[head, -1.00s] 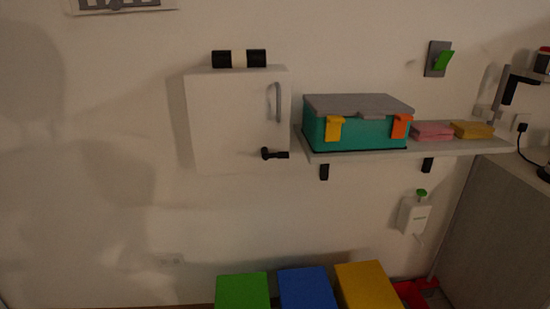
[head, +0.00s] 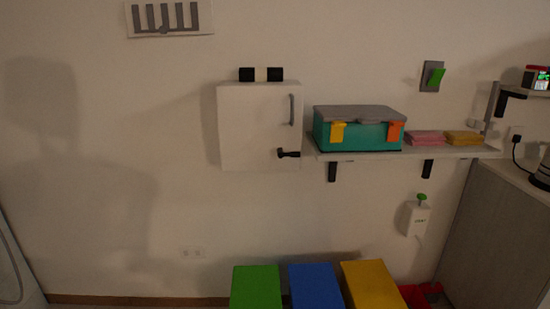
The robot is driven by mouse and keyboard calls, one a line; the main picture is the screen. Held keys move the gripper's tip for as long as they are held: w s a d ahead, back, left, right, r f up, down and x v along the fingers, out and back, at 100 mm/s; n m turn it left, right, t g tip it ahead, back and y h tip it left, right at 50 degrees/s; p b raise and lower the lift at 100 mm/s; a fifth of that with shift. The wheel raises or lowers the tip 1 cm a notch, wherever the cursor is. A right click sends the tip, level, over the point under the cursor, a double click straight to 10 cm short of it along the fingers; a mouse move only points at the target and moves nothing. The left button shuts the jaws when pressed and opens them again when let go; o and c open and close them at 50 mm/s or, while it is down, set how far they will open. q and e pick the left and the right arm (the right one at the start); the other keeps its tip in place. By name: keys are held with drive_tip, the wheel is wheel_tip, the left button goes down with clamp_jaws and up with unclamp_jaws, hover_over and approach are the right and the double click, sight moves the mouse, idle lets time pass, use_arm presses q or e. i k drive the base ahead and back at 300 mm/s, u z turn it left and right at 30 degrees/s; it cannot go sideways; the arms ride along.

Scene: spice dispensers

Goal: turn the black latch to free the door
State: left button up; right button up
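The black latch (head: 288,154) sits at the lower right of the white wall cabinet's door (head: 252,125) and points sideways to the right, across the door's edge. The door looks shut. A grey vertical handle (head: 292,110) is on the door's upper right. Neither of my grippers is in view.
A shelf (head: 440,153) right of the cabinet holds a teal toolbox (head: 360,130) and pink and yellow sponges (head: 425,138). Green (head: 256,288), blue (head: 316,287) and yellow (head: 372,285) boxes stand below. A grey counter (head: 485,235) is at right. The left wall is clear.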

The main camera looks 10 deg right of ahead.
sight(281, 155)
drive_tip(key=u, duration=1.25)
drive_tip(key=i, duration=1.05)
drive_tip(key=z, duration=0.55)
